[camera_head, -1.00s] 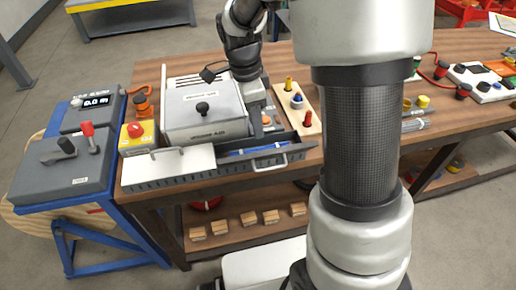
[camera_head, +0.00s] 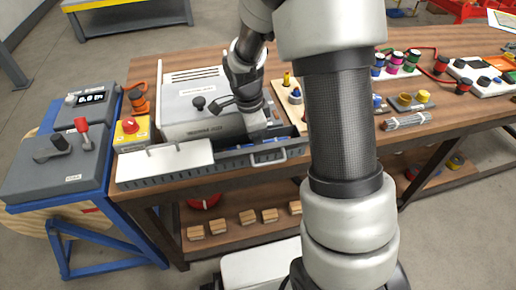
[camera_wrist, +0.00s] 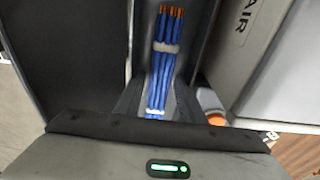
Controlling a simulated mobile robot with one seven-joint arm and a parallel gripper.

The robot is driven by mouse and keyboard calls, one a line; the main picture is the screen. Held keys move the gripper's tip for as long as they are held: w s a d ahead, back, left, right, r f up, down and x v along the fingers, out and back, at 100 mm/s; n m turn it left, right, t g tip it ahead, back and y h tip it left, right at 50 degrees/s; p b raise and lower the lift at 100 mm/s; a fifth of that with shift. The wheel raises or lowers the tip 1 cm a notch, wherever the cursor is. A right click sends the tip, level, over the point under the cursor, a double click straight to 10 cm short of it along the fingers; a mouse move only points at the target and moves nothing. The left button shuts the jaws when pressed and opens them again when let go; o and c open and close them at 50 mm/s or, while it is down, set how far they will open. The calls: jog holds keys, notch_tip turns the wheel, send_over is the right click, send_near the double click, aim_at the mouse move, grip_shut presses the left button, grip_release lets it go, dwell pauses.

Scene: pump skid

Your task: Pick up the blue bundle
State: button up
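The blue bundle (camera_wrist: 162,62) lies in the narrow dark tray (camera_head: 232,162) at the front of the table. In the wrist view it is a bunch of thin blue rods or wires with orange ends and pale ties. In the head view only bits of blue (camera_head: 268,141) show beneath my gripper (camera_head: 262,128). My gripper points down over the tray, at the bundle. In the wrist view its housing covers the bundle's near end.
A grey box (camera_head: 190,122) with a black knob stands right behind the tray. A white plate (camera_head: 165,160) covers the tray's left part. A wooden peg board (camera_head: 291,105) is close on the right. A yellow box with a red button (camera_head: 131,130) stands left.

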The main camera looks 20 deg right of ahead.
jog(key=shift+c, duration=0.2)
jog(key=c, duration=0.7)
jog(key=shift+r, duration=0.1)
